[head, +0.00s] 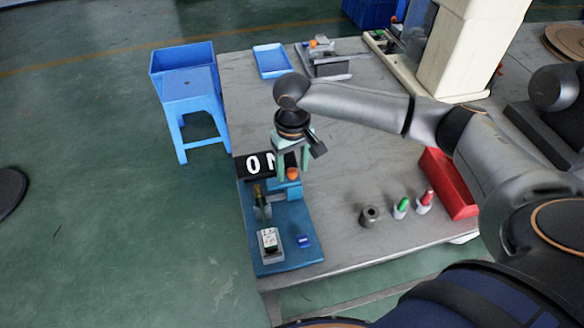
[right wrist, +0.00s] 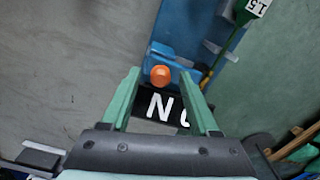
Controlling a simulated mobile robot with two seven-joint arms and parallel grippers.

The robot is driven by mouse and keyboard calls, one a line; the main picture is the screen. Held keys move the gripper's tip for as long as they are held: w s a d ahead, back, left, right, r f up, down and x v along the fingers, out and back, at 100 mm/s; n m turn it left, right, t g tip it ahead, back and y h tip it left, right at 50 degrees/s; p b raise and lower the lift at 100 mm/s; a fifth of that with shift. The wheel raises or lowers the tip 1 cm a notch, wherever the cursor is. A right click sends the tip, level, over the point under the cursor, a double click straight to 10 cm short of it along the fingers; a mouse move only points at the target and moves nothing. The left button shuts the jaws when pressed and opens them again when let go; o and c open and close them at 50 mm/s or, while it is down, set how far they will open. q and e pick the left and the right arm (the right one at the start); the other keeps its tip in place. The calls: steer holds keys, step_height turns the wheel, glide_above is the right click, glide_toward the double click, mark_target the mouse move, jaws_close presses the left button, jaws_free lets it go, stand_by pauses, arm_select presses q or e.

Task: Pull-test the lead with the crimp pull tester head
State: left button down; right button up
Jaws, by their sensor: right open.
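The blue crimp pull tester (head: 292,258) stands at the table's left front edge, with a black display reading "0 N" (head: 256,165) at its back. An orange knob (head: 292,174) sits on its head, and also shows in the right wrist view (right wrist: 160,76). My right gripper (head: 293,176) is open above the tester, pointing down. In the right wrist view its green fingers (right wrist: 161,74) appear on either side of the knob; contact cannot be told. A thin lead (right wrist: 213,72) runs beside the tester head towards a "1.5" label (right wrist: 257,7). My left gripper is not in view.
A grey ring part (head: 370,216), a green-topped piece (head: 401,208) and a red-topped piece (head: 425,202) stand to the right, near a red bin (head: 450,186). A blue tray (head: 272,61) and a grey fixture (head: 328,66) lie at the back. The table's middle is clear.

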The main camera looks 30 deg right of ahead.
steer(key=shift+f, duration=0.35)
steer(key=shift+c, duration=0.3)
jaws_close()
stand_by(1.0)
